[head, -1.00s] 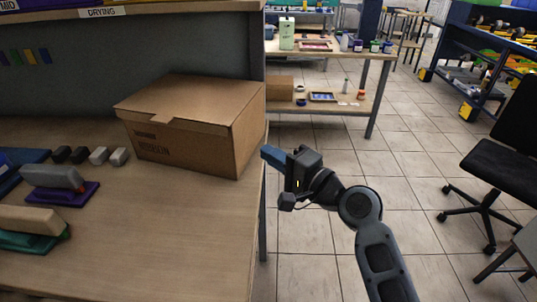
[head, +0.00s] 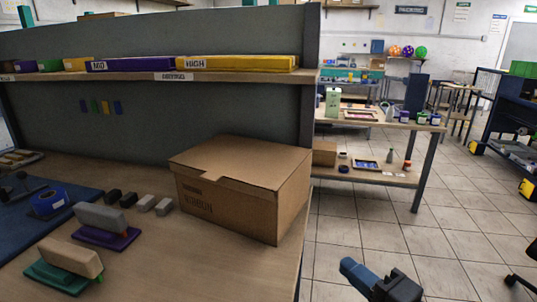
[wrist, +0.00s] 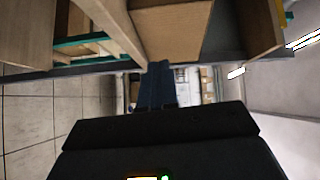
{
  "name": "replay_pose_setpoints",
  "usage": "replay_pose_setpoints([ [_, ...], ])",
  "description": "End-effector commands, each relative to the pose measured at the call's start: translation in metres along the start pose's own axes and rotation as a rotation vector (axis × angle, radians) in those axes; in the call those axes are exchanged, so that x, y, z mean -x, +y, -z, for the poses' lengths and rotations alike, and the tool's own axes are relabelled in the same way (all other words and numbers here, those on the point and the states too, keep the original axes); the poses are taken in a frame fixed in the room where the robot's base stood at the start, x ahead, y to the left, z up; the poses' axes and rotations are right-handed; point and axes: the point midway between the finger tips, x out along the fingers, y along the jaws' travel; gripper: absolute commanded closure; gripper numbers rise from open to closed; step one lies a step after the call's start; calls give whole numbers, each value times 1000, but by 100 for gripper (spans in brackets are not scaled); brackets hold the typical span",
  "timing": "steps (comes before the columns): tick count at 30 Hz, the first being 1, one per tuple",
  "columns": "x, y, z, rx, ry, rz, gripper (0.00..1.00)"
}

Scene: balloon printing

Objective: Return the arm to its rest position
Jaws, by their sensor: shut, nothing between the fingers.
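My gripper (head: 358,276) shows at the bottom of the head view, right of the table's edge and over the tiled floor. Its blue fingers are together with nothing between them. In the wrist view the blue fingers (wrist: 155,88) are shut in the middle of the picture, apart from the furniture beyond them. Most of my arm is out of the head view.
A closed cardboard box (head: 240,190) stands near the right edge of the wooden table (head: 205,265). Stamps on coloured bases, such as the grey one (head: 100,217), lie on the left. A second table (head: 395,178) stands behind. Tiled floor (head: 365,235) is open to the right.

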Motion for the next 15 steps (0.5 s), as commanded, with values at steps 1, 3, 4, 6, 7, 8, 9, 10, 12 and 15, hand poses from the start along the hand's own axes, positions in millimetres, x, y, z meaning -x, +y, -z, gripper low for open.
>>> replay_pose_setpoints([
  [1,14,18,-8,24,30,-35,100],
  [3,34,39,-17,82,80,-83,100],
  [4,44,47,-21,111,101,-105,100],
  [6,67,65,-29,180,146,-156,100],
  [7,77,71,-33,211,164,-177,100],
  [8,88,77,-37,244,180,-198,100],
  [9,102,84,-42,289,200,-226,100],
  [10,113,88,-45,323,214,-247,100],
  [12,139,97,-54,406,240,-294,100],
  [15,175,103,-66,535,267,-357,100],
])
